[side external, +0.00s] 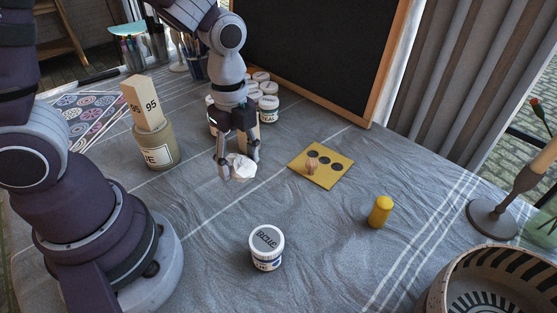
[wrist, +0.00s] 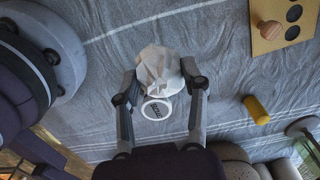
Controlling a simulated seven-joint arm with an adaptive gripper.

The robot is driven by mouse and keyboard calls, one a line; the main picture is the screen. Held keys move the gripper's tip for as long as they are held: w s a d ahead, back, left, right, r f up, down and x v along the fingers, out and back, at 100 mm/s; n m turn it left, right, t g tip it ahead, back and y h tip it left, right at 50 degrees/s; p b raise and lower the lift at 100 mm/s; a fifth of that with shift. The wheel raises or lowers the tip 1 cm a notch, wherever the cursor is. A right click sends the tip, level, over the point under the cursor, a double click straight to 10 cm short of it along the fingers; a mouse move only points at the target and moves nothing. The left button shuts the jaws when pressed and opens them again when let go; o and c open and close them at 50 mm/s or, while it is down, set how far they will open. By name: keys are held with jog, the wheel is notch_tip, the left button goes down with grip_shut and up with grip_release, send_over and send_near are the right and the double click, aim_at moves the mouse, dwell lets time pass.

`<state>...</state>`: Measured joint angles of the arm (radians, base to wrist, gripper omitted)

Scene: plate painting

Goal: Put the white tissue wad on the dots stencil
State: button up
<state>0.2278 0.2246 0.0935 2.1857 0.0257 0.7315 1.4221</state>
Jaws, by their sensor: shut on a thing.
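The white tissue wad (side external: 242,167) is crumpled and sits between the fingertips of my gripper (side external: 239,172). My gripper is shut on it and holds it above the cloth. In the wrist view the wad (wrist: 158,68) shows between the two fingers of my gripper (wrist: 160,80). The dots stencil (side external: 334,176) is a flat yellow square with dark round holes and a small wooden knob, lying to the right of my gripper. It also shows at the top right of the wrist view (wrist: 268,44), with nothing but its knob on it.
A white lidded jar (side external: 266,250) stands in front of my gripper. A large bowl (side external: 440,290) is at the front right, and a jar with a wooden block (side external: 156,145) at the left. Several paint jars (side external: 268,108) stand behind.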

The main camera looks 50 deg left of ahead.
send_over(313, 159)
jog(key=shift+f, duration=2.55)
jog(key=o, duration=0.7)
jog(key=shift+f, duration=0.1)
